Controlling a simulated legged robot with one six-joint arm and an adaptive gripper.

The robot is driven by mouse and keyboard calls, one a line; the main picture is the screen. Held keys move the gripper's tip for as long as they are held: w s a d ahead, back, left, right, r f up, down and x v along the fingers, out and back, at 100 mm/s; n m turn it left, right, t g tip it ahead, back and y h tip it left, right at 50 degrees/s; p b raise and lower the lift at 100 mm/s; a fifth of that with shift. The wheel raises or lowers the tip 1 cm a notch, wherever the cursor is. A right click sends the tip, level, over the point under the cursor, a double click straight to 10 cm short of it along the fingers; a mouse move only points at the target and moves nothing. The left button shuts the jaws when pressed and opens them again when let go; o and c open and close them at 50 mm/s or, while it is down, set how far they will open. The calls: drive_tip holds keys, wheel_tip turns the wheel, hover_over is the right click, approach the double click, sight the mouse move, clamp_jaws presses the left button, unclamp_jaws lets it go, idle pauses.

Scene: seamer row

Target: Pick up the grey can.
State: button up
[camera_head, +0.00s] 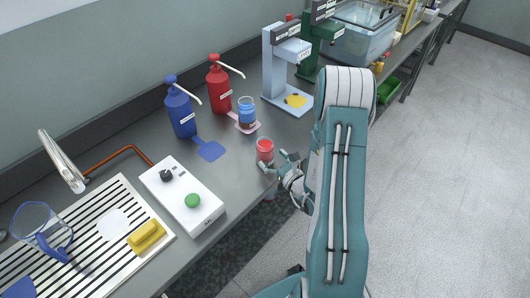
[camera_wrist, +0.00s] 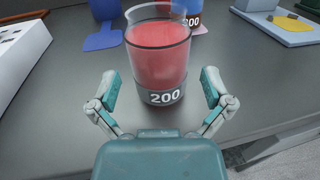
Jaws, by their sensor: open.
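No plainly grey can shows. A clear cup with red contents and a grey lower band marked 200 (camera_wrist: 160,60) stands upright on the grey counter, and it also shows in the head view (camera_head: 264,150). My gripper (camera_wrist: 161,92) is open in the wrist view, with one finger to each side of the cup's lower part. Gaps show between both fingers and the cup, so the jaws hold nothing. In the head view my gripper (camera_head: 277,161) is at the cup's near right side, at the counter's edge.
A similar cup with blue contents (camera_head: 247,110) stands behind, by a red pump bottle (camera_head: 219,88). A blue pump bottle (camera_head: 181,112), a white control box (camera_head: 181,195) and a light-blue stand (camera_head: 285,70) are around it. Bare counter lies left of the red cup.

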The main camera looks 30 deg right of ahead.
sight(271, 148)
drive_tip(key=w, duration=0.1)
drive_tip(key=w+a, duration=0.1)
drive_tip(key=w, duration=0.1)
drive_tip(key=shift+w+a+f, duration=0.1)
drive_tip(key=shift+w+f, duration=0.05)
drive_tip(key=shift+w, duration=0.15)
drive_tip(key=shift+w+d, duration=0.15)
drive_tip(key=shift+d, duration=0.3)
drive_tip(key=shift+a, duration=0.1)
drive_tip(key=c, duration=0.9)
drive_tip(key=shift+a, duration=0.2)
drive_tip(key=shift+c, duration=0.9)
drive_tip(key=shift+d+r, duration=0.15)
drive_tip(key=shift+r, duration=0.15)
drive_tip(key=r, duration=0.3)
drive_tip(key=shift+d+r, duration=0.1)
drive_tip(key=shift+d, duration=0.1)
drive_tip(key=s+d+r, duration=0.7)
drive_tip(key=s+r, duration=0.2)
drive_tip(key=s, duration=0.2)
drive_tip(key=shift+s+d, duration=0.2)
drive_tip(key=shift+s, duration=0.05)
